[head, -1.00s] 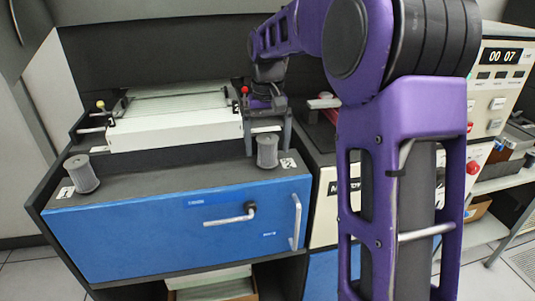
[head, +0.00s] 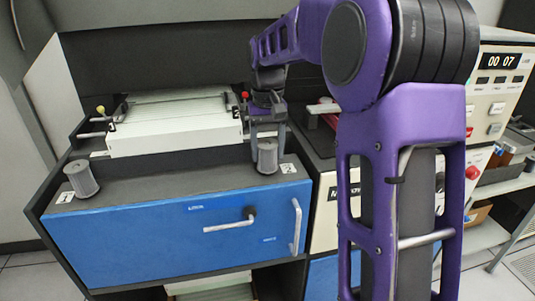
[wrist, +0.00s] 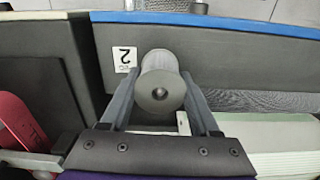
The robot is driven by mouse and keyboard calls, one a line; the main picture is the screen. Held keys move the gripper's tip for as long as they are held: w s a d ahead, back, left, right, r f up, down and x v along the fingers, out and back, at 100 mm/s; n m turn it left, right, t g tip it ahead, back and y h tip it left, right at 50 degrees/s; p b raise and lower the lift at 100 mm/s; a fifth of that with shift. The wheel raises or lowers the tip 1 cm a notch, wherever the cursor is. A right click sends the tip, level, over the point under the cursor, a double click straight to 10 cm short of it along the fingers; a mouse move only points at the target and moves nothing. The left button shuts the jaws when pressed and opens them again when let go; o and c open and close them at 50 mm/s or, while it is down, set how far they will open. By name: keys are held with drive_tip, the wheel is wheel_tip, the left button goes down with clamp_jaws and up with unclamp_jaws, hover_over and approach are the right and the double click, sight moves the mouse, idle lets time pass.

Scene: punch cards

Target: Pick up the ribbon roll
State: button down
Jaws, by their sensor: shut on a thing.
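A grey ribbon roll (head: 267,157) stands upright near the number 2 label (head: 289,168), at the right end of the dark ledge. My gripper (head: 268,142) is above it, with its fingers down on both sides, shut on the roll. In the wrist view, the same roll (wrist: 162,88) shows its round end between the fingertips (wrist: 163,76), beside the number 2 card (wrist: 125,59). I cannot tell any gap under the roll. A second grey roll (head: 81,178) stands at the left end, near the number 1 label (head: 65,197).
The dark ledge (head: 170,185) is clear between the rolls. A white printer cover (head: 172,135) is behind it, and a blue panel (head: 180,232) with metal handles is below. A beige console (head: 498,85) with a counter stands at the right.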

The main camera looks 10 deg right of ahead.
wheel_tip(320, 180, up, 10)
drive_tip(key=shift+r+p, duration=0.1)
drive_tip(key=shift+p, duration=1.1)
drive_tip(key=shift+r+p, duration=2.95)
drive_tip(key=shift+p, duration=0.3)
